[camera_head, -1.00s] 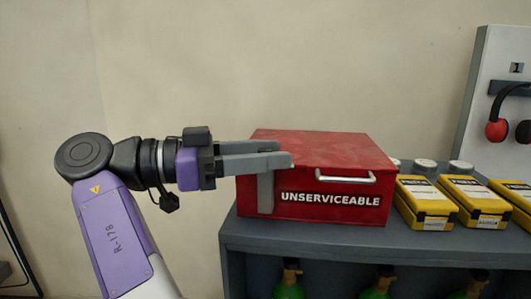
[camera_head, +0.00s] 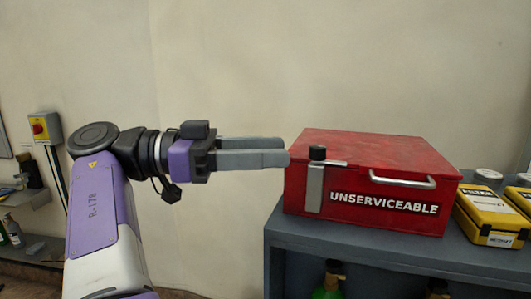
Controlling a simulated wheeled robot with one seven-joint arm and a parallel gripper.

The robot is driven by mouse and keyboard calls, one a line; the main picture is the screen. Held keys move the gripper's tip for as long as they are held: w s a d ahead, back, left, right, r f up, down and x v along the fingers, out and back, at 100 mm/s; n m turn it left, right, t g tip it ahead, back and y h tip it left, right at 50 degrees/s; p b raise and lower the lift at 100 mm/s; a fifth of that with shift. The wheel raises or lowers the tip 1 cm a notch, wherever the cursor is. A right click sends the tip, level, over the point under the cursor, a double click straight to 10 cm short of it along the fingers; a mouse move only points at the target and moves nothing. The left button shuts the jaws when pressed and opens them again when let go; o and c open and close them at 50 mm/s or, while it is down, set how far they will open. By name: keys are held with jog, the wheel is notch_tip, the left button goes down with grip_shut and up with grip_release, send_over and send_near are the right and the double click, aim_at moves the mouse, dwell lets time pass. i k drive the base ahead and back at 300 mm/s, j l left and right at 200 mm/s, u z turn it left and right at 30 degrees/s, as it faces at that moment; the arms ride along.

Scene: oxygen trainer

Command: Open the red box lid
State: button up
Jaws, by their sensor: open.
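The red box (camera_head: 400,213) marked "UNSERVICEABLE" sits on the grey shelf unit. Its lid (camera_head: 375,150) is down. A silver handle (camera_head: 402,183) is on the upper front. A grey upright latch piece with a black knob (camera_head: 315,180) is at the front left corner. My gripper (camera_head: 288,150) is open and points right, with its fingertips just left of the box's upper left edge. I see nothing between the fingers. Whether a fingertip touches the box, I cannot tell.
The grey shelf (camera_head: 350,247) holds yellow cases (camera_head: 490,215) right of the box. Green bottles (camera_head: 327,291) stand below it. A switch box with a red knob (camera_head: 42,128) is on the left wall. The space above the box is clear.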

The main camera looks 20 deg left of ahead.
aim_at(387, 155)
jog(key=j, duration=1.25)
